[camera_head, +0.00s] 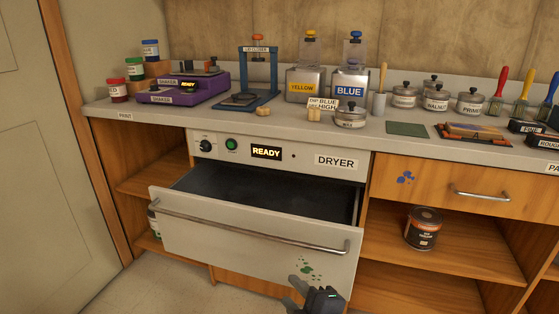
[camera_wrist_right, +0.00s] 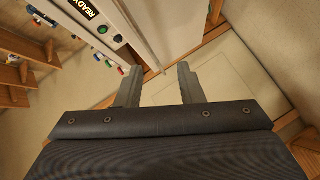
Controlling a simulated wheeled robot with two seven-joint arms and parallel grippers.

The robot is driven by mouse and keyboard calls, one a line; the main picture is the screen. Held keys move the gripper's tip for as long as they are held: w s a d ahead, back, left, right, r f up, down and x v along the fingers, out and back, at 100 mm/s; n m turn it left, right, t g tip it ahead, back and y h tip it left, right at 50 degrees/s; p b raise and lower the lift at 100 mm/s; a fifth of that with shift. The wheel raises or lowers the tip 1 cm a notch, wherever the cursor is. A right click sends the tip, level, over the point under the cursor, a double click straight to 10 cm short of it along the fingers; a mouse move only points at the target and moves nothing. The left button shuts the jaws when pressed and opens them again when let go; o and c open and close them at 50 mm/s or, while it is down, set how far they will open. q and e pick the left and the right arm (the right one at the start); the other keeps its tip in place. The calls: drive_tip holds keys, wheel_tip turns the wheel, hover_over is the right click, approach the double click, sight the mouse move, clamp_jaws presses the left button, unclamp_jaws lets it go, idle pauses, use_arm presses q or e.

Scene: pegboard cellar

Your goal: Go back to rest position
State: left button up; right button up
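My right gripper (camera_head: 301,290) shows at the bottom of the head view, low in front of the pulled-out dryer drawer (camera_head: 240,238). In the right wrist view its two fingers (camera_wrist_right: 160,85) stand apart with nothing between them. It looks clear of the drawer handle (camera_head: 250,229), which runs along the drawer's front above it. The drawer of the dryer (camera_head: 315,160) stands open, and the part of its inside that shows is dark and empty. My left gripper is in neither view.
The counter (camera_head: 405,143) holds a purple shaker (camera_head: 185,89), a blue press (camera_head: 250,95), yellow (camera_head: 304,85) and blue (camera_head: 350,86) tins, small lidded tins and brushes. A dark can (camera_head: 423,229) stands on the open shelf at right. A door (camera_head: 40,150) is at left.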

drive_tip(key=s+d+m+g+h+p, duration=0.1)
drive_tip(key=s+d+m+g+h, duration=0.2)
drive_tip(key=s+d+m+g, duration=1.05)
drive_tip(key=s+d+r+m+t+p, duration=0.1)
drive_tip(key=d+r+m+t+p, duration=0.1)
drive_tip(key=r+p, duration=1.3)
drive_tip(key=s+d+r+m+t+p, duration=0.2)
drive_tip(key=r+m+t+p, duration=0.1)
drive_tip(key=r+p, duration=1.1)
drive_tip(key=shift+r+m+t+p, duration=0.35)
drive_tip(key=shift+m+p, duration=0.5)
drive_tip(key=shift+p, duration=0.05)
drive_tip(key=shift+s, duration=0.1)
